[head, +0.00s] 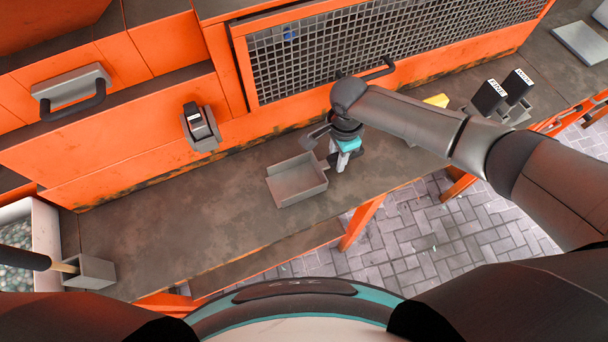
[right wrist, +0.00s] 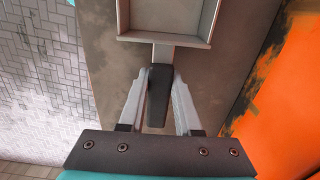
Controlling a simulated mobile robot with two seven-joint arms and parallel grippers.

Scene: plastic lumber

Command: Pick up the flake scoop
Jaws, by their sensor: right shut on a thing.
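The flake scoop is a grey, open-fronted pan (head: 297,182) with a short dark handle, over the brown bench top in the middle of the head view. My right gripper (head: 340,160) is at the handle on the pan's right side. In the right wrist view, its two fingers close on the black handle (right wrist: 158,92), with the scoop pan (right wrist: 165,22) beyond them. The pan looks level and at or close to the bench surface; I cannot tell whether it touches. My left gripper is not in view.
A white-walled bin of flakes (head: 17,262) stands at the far left, beside a grey box-shaped head (head: 90,272) with a wooden and black handle. Black labelled blocks (head: 488,97) and a yellow item (head: 436,101) are at right. The orange machine with mesh (head: 380,45) borders the bench's back.

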